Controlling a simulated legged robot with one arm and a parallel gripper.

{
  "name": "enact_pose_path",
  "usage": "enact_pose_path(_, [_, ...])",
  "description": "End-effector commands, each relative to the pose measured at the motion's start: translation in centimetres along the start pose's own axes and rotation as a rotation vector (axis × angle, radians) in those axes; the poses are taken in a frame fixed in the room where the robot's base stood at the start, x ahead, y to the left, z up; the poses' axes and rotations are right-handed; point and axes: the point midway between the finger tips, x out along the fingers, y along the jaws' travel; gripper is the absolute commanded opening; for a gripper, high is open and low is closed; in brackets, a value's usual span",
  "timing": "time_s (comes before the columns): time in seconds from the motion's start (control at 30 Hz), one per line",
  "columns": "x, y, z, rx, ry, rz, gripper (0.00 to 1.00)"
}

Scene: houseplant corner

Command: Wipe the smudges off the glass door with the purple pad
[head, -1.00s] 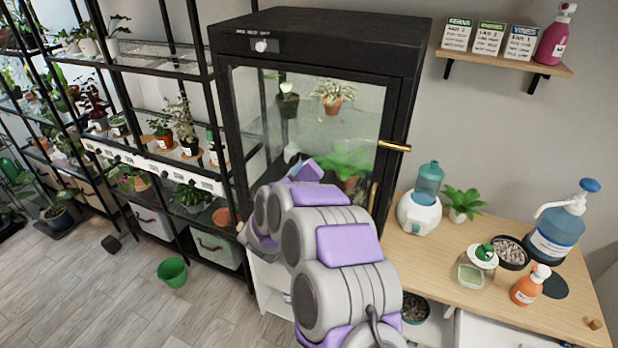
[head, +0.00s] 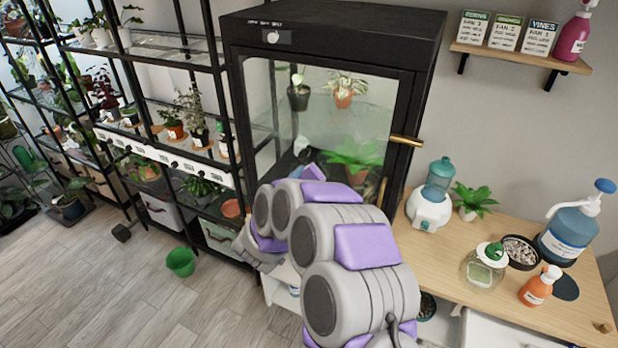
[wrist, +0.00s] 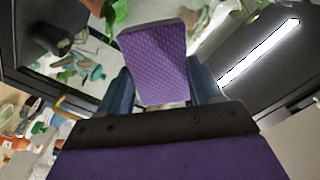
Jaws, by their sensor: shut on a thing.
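The glass door (head: 305,120) is the front of a black plant cabinet, with a brass handle (head: 406,141) on its right edge. Faint whitish haze shows on the pane, but I cannot tell smudges from reflections. In the wrist view my gripper (wrist: 160,92) is shut on the purple pad (wrist: 158,62), a textured block held between two blue-grey fingers. The pad's face shows in front of the cabinet; I cannot tell whether it touches the glass.
Right of the cabinet, a wooden table (head: 445,262) holds a teal-topped humidifier (head: 430,205), a small plant, a jar, an orange bottle (head: 540,286) and a blue pump bottle (head: 571,235). Plant shelves (head: 165,85) stand left. A green pot (head: 180,262) is on the floor.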

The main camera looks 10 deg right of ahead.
Motion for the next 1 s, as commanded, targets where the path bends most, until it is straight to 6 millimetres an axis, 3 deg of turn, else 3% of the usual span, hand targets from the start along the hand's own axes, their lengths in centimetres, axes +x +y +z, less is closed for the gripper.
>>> enact_pose_path(0.37, [-0.3,0.0,0.0,0.001,-0.001,0.001,0.4])
enact_pose_path(0.73, [-2.9,0.0,-0.1,0.003,0.001,0.001,0.4])
enact_pose_path(1.0, [-3.1,0.0,-0.1,0.002,0.001,0.001,0.4])
